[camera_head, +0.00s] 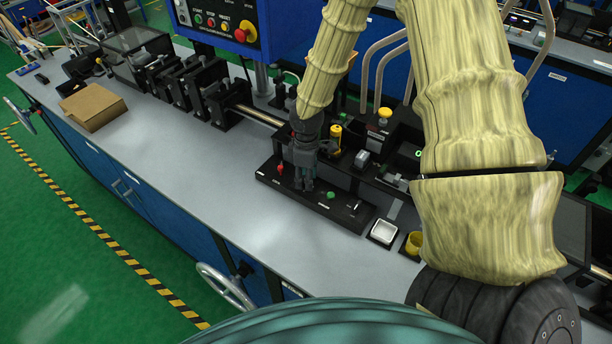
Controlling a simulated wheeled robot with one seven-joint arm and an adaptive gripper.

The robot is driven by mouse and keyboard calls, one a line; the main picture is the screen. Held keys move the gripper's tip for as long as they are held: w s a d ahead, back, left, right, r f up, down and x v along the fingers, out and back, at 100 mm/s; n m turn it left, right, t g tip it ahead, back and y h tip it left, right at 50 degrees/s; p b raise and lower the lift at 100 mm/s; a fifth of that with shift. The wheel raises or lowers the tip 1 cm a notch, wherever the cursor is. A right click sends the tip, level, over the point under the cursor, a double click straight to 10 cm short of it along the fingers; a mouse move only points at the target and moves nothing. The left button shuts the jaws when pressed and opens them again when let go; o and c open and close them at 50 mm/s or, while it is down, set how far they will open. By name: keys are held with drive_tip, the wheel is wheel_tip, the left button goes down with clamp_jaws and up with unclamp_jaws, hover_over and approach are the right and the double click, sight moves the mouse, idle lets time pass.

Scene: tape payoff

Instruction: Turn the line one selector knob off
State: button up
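My gripper (304,180) points down over a black control panel (338,208) on the grey bench, close to its surface. The panel carries a small red part (280,168) at its left and a green button (331,195) at its right, with another small control (353,206) near the right end. The gripper's dark fingers stand between the red and green parts. They cover the panel there, so any selector knob beneath them is hidden. From this view I cannot tell whether the fingers are apart, closed or touching a knob.
A cardboard box (92,107) lies far left. The bench front (190,170) is clear.

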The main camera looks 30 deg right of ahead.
drive_tip(key=shift+f, duration=0.1)
drive_tip(key=c, duration=0.7)
drive_tip(key=shift+c, duration=0.2)
drive_tip(key=shift+m, duration=0.3)
drive_tip(key=m, duration=0.4)
drive_tip(key=shift+m, duration=0.3)
drive_tip(key=m, duration=0.5)
drive_tip(key=shift+a+b, duration=0.1)
drive_tip(key=shift+b, duration=0.3)
drive_tip(key=m, duration=0.6)
drive_tip(key=shift+m, duration=0.4)
drive_tip(key=m, duration=0.6)
drive_tip(key=shift+a+m+p, duration=0.1)
drive_tip(key=shift+m+p, duration=0.3)
